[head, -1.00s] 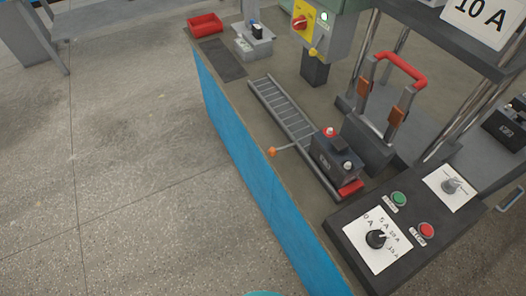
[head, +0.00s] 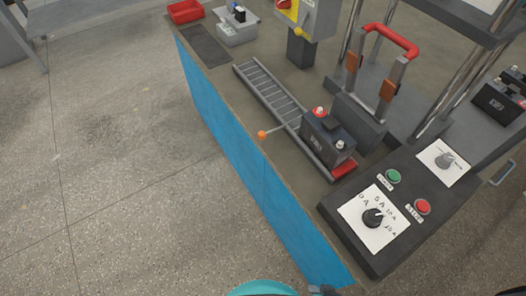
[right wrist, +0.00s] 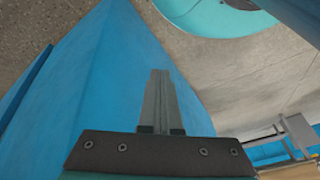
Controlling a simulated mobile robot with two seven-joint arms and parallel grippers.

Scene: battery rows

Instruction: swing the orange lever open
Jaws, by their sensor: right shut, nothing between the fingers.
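The lever is a thin pale rod with an orange knob (head: 262,134) in the head view. It sticks out from the roller track (head: 270,92) over the table's left edge, beside a dark battery (head: 327,138). My right gripper (head: 322,290) shows only as a small dark piece at the bottom edge of the head view, well below the knob and apart from it. In the right wrist view its fingers (right wrist: 160,75) are together and empty, in front of the blue table side (right wrist: 100,75). The lever is not in the right wrist view. My left gripper is not seen.
A black control box (head: 335,210) with a dial and buttons stands at the table's front. A red-handled frame (head: 392,38) rises behind the battery. A red tray (head: 185,11) sits at the far corner. The floor left of the table is clear.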

